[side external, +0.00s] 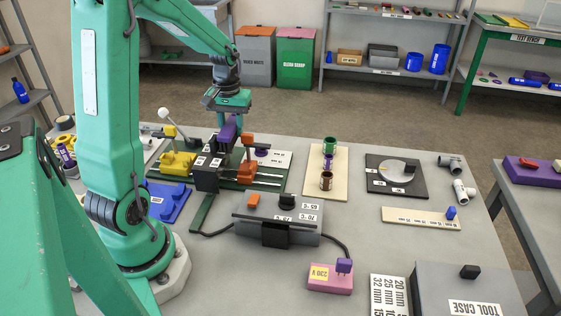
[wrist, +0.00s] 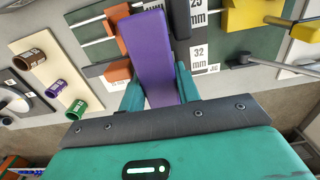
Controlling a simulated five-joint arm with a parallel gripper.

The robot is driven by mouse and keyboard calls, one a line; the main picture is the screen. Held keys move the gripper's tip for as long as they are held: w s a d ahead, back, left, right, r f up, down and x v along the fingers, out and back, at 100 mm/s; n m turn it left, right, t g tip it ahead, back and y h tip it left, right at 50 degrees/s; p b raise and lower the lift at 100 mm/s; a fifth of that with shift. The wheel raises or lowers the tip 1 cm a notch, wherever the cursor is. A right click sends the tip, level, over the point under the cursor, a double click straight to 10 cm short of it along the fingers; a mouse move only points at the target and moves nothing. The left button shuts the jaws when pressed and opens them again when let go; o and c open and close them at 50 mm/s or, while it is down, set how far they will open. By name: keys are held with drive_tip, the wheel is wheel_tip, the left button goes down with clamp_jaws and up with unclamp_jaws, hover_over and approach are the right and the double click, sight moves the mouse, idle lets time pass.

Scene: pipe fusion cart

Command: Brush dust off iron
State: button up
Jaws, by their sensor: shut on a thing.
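My gripper (side external: 229,108) is shut on a purple slab-like thing (side external: 228,132), which may be a brush; no bristles show. In the wrist view the purple thing (wrist: 155,50) stands between my two teal fingers (wrist: 160,90) and reaches up the picture. It is over the green jig (side external: 163,178), between the yellow clamp (side external: 178,163) and the orange clamp (side external: 247,172). A black block (side external: 206,179) stands just below it in the side view. A grey heater-like unit (side external: 283,228) with temperature labels lies in front; I cannot tell which is the iron. No dust can be made out.
A cream board (side external: 312,185) with brown, purple and green rings stands right of the jig. A dial plate (side external: 396,177), pink plug block (side external: 330,280) and tool case (side external: 465,290) are further right. A white-knobbed lever (side external: 172,119) rises behind the jig. Cables lie beside the unit.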

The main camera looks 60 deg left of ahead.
drive_tip(key=shift+s+a+r, duration=0.1)
drive_tip(key=shift+s+a, duration=1.15)
drive_tip(key=shift+s, duration=0.1)
drive_tip(key=shift+c, duration=0.6)
drive_tip(key=shift+s+a, duration=0.1)
drive_tip(key=shift+a, duration=0.05)
clamp_jaws()
drive_tip(key=shift+f, duration=0.2)
drive_tip(key=shift+w+d, duration=1.45)
drive_tip(key=shift+d, duration=0.05)
drive_tip(key=shift+r, duration=0.15)
drive_tip(key=shift+r, duration=3.05)
drive_tip(key=shift+r, duration=0.1)
drive_tip(key=shift+r, duration=1.4)
